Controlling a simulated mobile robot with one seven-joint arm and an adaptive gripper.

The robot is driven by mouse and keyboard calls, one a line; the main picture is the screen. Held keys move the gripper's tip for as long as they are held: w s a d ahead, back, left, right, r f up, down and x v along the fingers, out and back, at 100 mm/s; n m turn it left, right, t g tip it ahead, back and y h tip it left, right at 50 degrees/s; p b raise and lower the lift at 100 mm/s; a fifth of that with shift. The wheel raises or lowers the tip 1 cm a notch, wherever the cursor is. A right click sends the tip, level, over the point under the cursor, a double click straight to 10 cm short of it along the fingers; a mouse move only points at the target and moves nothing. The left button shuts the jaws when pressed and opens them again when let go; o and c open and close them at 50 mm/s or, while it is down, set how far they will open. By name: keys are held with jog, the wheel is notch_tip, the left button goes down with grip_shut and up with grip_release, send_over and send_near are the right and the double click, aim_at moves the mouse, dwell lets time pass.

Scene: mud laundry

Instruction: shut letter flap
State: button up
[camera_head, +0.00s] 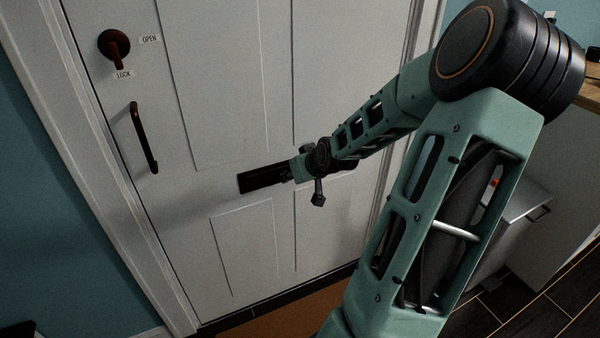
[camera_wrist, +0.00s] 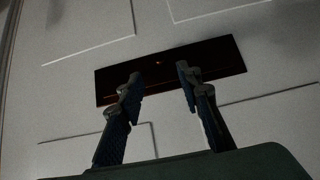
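The letter flap (camera_head: 258,178) is a dark, wide, low rectangle in the white panelled door, partly covered by my arm in the head view. In the wrist view the dark letter slot (camera_wrist: 218,58) lies straight ahead, with a thin reddish line across it. I cannot tell how far the flap itself is swung. My gripper (camera_wrist: 159,72) is open and empty, its two blue-and-black fingers apart in front of the slot. Their tips overlap it in the picture; contact cannot be made out. In the head view my gripper (camera_head: 287,173) is small and dark against the slot.
The white door (camera_head: 225,120) has a dark lock knob (camera_head: 114,46) with OPEN and LOCK labels, and a vertical dark pull handle (camera_head: 144,138) at left. A brown mat (camera_head: 290,316) lies at its foot. A pale cabinet (camera_head: 560,165) stands at right.

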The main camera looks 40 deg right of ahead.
jog(key=shift+v, duration=2.15)
